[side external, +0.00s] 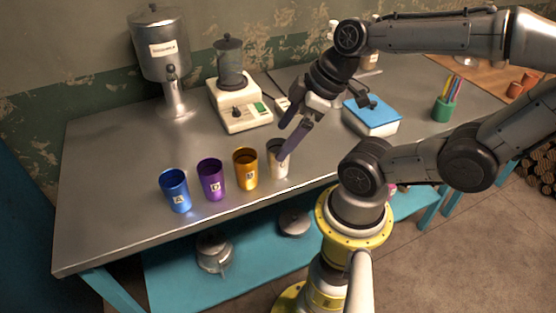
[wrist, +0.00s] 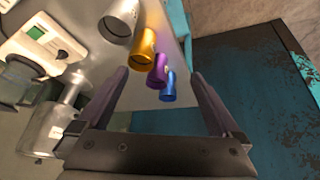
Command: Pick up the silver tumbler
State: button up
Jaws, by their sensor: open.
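The silver tumbler (side external: 277,165) stands upright at the right end of a row of tumblers near the table's front edge. In the wrist view the silver tumbler (wrist: 119,20) is at the top, ahead and left of the finger gap. My gripper (side external: 287,142) is open and empty. In the side view its lower finger overlaps the silver tumbler's upper right edge; I cannot tell whether they touch. In the wrist view both fingers (wrist: 160,80) are spread wide, with nothing between their pads.
Orange (side external: 246,170), purple (side external: 211,180) and blue (side external: 175,191) tumblers stand left of the silver one. A blender-like device (side external: 240,112), a metal dispenser (side external: 160,50), a blue-topped box (side external: 371,116) and a green pen cup (side external: 445,108) stand farther back. The table's left part is clear.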

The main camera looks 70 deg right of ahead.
jog(key=s+d+f+m+h, duration=0.2)
jog(key=d+f+m, duration=0.2)
jog(key=d+m, duration=0.25)
send_over(287, 169)
jog(key=shift+n, duration=0.35)
jog(key=f, duration=0.7)
jog(key=shift+w+d+f, duration=0.15)
jog(key=shift+d+f, duration=0.15)
jog(key=shift+a+x, duration=0.15)
jog(key=shift+x, duration=0.8)
jog(key=shift+a+x, duration=0.15)
jog(key=shift+x, duration=0.85)
jog(key=shift+w+d+f, duration=0.1)
jog(key=shift+w+f, duration=0.15)
jog(key=shift+f, duration=0.45)
jog(key=shift+c, duration=0.2)
jog(key=c, duration=1.4)
jog(key=shift+o, duration=0.2)
jog(key=shift+r, duration=0.1)
